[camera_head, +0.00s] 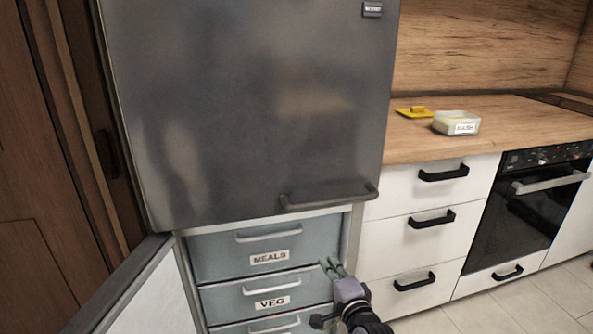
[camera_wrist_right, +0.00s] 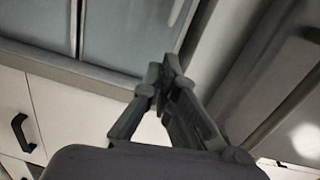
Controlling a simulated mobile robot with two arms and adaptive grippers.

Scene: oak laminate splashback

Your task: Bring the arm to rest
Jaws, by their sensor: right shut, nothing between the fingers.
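My right gripper (camera_head: 331,268) is in front of the right edge of the open freezer compartment, beside the drawer labelled VEG (camera_head: 268,297). Its fingers are together with nothing between them. In the right wrist view the closed gripper (camera_wrist_right: 164,75) points toward the freezer's frame and the grey-blue drawer fronts (camera_wrist_right: 115,35). Whether the fingertips touch the frame cannot be told. My left gripper does not show in either view.
The lower freezer door (camera_head: 150,295) stands open at the left. The MEALS drawer (camera_head: 260,250) is closed above VEG. White cabinet drawers (camera_head: 415,235) and an oven (camera_head: 520,215) are at right. A labelled container (camera_head: 456,122) and a yellow item (camera_head: 414,112) sit on the counter.

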